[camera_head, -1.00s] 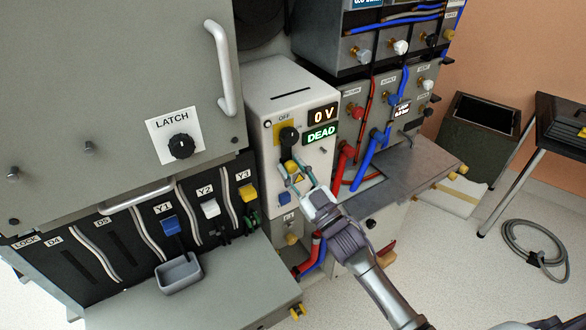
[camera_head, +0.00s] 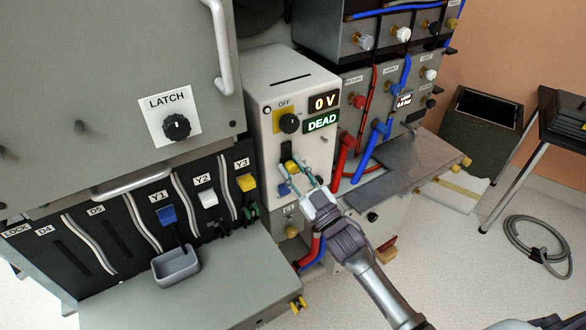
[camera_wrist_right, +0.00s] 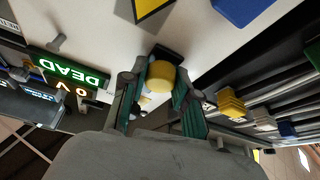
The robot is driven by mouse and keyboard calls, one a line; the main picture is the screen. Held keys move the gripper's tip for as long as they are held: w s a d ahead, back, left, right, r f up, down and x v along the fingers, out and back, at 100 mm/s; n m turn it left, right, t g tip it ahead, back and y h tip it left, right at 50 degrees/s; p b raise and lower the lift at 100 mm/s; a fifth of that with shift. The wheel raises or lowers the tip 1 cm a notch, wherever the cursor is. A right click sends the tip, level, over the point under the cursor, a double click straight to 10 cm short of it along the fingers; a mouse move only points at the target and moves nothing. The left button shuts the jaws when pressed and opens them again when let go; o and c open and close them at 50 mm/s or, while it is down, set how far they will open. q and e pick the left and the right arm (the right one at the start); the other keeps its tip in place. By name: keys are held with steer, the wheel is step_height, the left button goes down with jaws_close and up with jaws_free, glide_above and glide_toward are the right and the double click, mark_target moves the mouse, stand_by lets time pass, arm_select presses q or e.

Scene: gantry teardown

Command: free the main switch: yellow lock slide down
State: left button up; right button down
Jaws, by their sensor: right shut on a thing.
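The yellow lock slide (camera_head: 291,167) is on the white switch box (camera_head: 272,80), below the black rotary main switch (camera_head: 289,123) marked OFF. A dark slot shows just above the slide. My right gripper (camera_head: 298,174) is shut on the slide's yellow knob. In the right wrist view the knob (camera_wrist_right: 161,77) sits between the two green-padded fingers (camera_wrist_right: 160,95). The displays read 0 V (camera_head: 323,102) and DEAD (camera_head: 320,122). The lower end of the slide's track is hidden by the gripper. My left gripper is not in view.
A blue button (camera_head: 283,189) is close beside the gripper. Red and blue cables (camera_head: 345,150) run right of the box. A grey tray (camera_head: 176,267) stands on the left ledge. The LATCH knob (camera_head: 177,127) is on the cabinet at left.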

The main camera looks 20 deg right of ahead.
steer(key=c, duration=1.2)
jaws_free()
steer(key=shift+f, duration=0.35)
steer(key=o, duration=0.3)
steer(key=shift+r, duration=0.1)
steer(key=shift+o, duration=0.2)
steer(key=shift+s, duration=0.1)
steer(key=v, duration=1.2)
